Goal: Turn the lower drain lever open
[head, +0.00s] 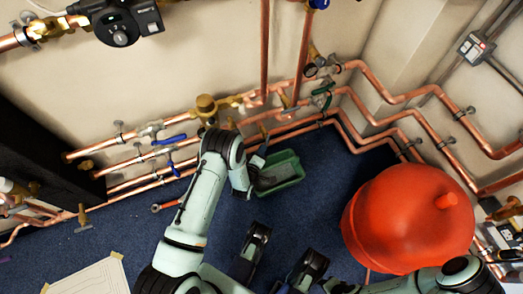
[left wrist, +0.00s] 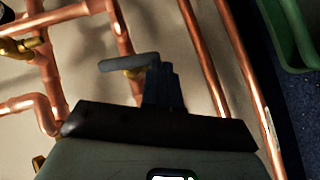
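A grey lever handle (left wrist: 128,62) on a small brass valve (left wrist: 134,73) lies across the copper pipes in the left wrist view. My left gripper (left wrist: 165,68) has its two dark fingers together, with the tips right at the handle's right end. I cannot tell whether they touch it. In the head view my left gripper (head: 260,153) is at the lower pipes, just above the green tray; the lever there is too small and partly hidden to make out. My right gripper (head: 286,246) is low in the middle, its fingers wide apart and empty.
A green tray (head: 291,180) stands on the blue floor by the pipes. A large red tank (head: 408,218) stands at right. A wrench (head: 163,206) lies on the floor.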

